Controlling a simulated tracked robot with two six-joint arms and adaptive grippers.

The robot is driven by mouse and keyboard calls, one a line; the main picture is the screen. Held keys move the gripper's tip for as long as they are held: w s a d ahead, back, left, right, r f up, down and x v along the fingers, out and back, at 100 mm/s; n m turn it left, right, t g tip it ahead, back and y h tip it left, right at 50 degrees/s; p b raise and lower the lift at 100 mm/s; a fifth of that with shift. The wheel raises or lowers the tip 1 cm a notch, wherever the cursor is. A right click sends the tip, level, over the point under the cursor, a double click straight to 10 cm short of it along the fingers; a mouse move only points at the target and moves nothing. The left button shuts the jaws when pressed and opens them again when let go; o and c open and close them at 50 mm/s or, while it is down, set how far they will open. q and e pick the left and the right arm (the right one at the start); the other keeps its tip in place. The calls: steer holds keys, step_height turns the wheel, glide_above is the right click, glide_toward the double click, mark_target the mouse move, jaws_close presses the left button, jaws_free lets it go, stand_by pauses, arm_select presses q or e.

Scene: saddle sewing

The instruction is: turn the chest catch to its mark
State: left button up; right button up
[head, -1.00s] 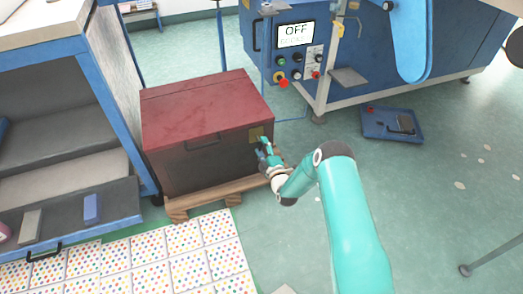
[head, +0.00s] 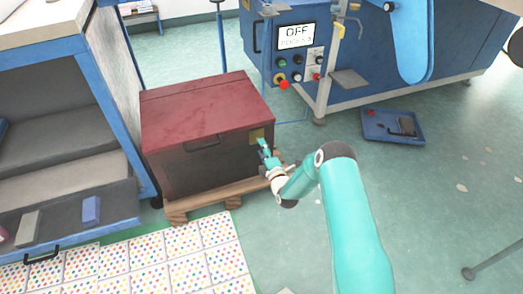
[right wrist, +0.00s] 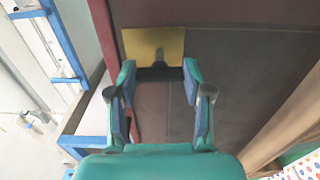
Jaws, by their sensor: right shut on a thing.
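The chest (head: 205,105) has a red lid and a darker front, and stands on a wooden pallet. A yellow catch plate (head: 257,135) sits at the upper right of its front. In the right wrist view the plate (right wrist: 150,42) shows close up, with a dark catch (right wrist: 160,70) at its lower edge. My right gripper (head: 263,147) is at the plate. In the right wrist view the gripper (right wrist: 158,78) has its fingertips on either side of the catch, shut on it. The fingers partly hide the catch in the head view, and I cannot make out its mark. My left gripper is out of view.
A blue shelf unit (head: 90,60) stands close left of the chest. A blue machine (head: 400,50) with an OFF display is behind it. A blue tray (head: 392,126) lies on the floor at right. Dotted mats (head: 190,250) cover the floor in front.

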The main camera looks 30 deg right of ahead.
steer(key=shift+a+f, duration=0.1)
steer(key=shift+a, duration=0.2)
steer(key=o, duration=0.9)
steer(key=shift+o, duration=1.3)
steer(key=shift+d, duration=0.2)
steer(key=v, duration=1.2)
steer(key=shift+f, duration=0.1)
